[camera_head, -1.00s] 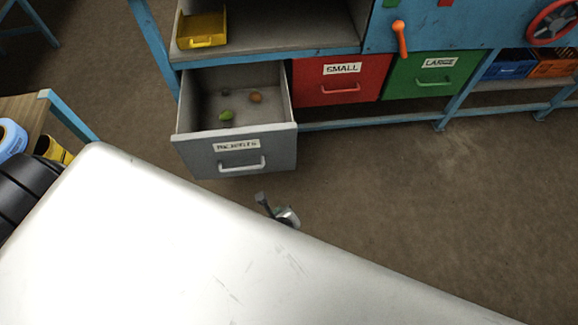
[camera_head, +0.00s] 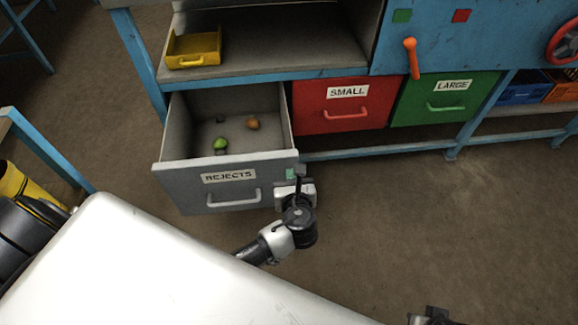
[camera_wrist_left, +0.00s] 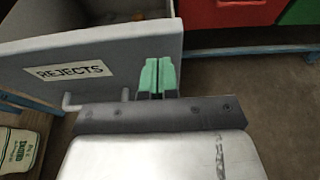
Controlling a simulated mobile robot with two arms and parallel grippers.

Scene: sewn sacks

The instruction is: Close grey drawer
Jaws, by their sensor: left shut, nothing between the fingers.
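The grey drawer (camera_head: 235,195), labelled REJECTS, is pulled out from the blue bench, with a handle (camera_head: 233,202) on its front. A green item (camera_head: 220,144) and an orange-brown item (camera_head: 252,123) lie inside, with a small dark one. In the left wrist view the drawer front (camera_wrist_left: 120,55) fills the upper left. My left gripper (camera_head: 291,174) is at the right end of the drawer front; its green fingertips (camera_wrist_left: 157,75) are shut and empty. I cannot tell whether they touch the front. Part of my right gripper (camera_head: 436,315) shows at the bottom edge; its fingers are unclear.
A red drawer (camera_head: 343,104) labelled SMALL and a green drawer (camera_head: 440,99) labelled LARGE are shut on the right. A yellow tray (camera_head: 193,48) sits on the shelf above. The floor (camera_head: 420,225) in front of the bench is clear.

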